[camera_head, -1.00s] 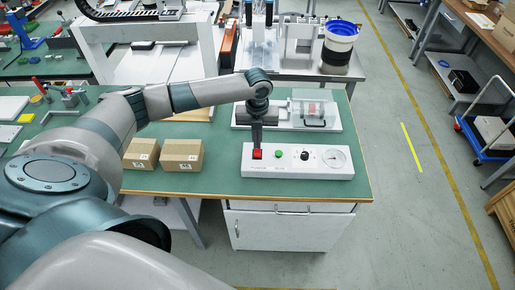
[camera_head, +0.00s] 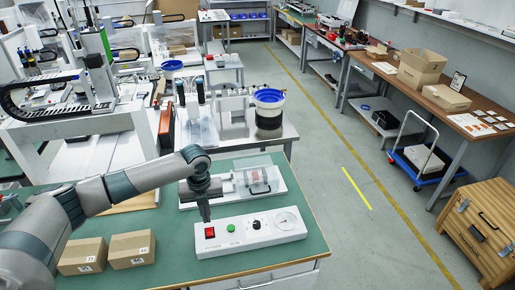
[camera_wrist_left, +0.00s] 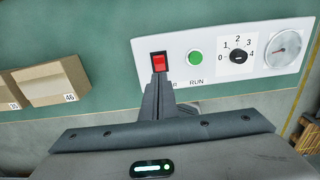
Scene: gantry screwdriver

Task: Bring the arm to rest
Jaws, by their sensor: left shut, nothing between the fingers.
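My left arm comes in from the left in the head view and reaches over the green table. My left gripper (camera_head: 206,217) is shut and empty, pointing down just behind the red switch (camera_head: 210,232) of the white control panel (camera_head: 270,238). In the left wrist view the shut fingertips (camera_wrist_left: 160,80) show close by the red switch (camera_wrist_left: 158,63); whether they touch it I cannot tell. The panel also has a green button (camera_head: 231,228), a black dial (camera_head: 256,225) and a round gauge (camera_head: 286,220). My right gripper is not in view.
Two cardboard boxes (camera_head: 132,250) stand on the green table (camera_head: 170,222) left of the panel. A fixture with a clear cover (camera_head: 257,178) is behind the panel. A gantry machine (camera_head: 95,75) stands at the back left. The floor (camera_head: 350,225) to the right is open.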

